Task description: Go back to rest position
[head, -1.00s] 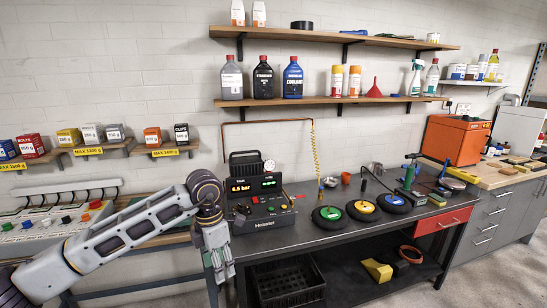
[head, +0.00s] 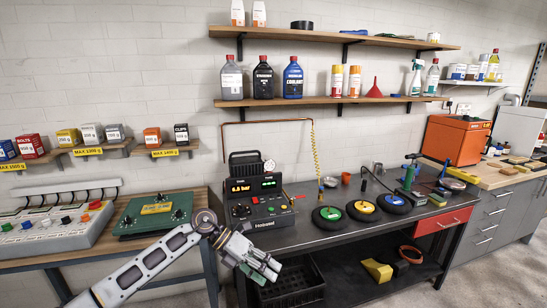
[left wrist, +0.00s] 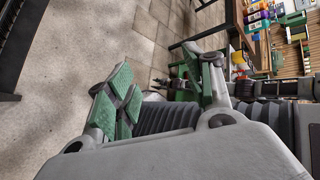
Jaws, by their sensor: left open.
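My left gripper (head: 262,268) is in front of the dark workbench (head: 330,236), low, over its front left part in the head view. Its jaws are open and empty. In the left wrist view the green-padded fingers of my left gripper (left wrist: 160,95) stand apart with nothing between them, and the tiled floor (left wrist: 155,40) lies beyond. My right gripper does not show in the head view.
A compressor unit (head: 262,205) with a lit display stands at the bench's left end. Several wheels with coloured hubs (head: 362,207) lie beside it. A black crate (head: 290,285) sits on the lower shelf.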

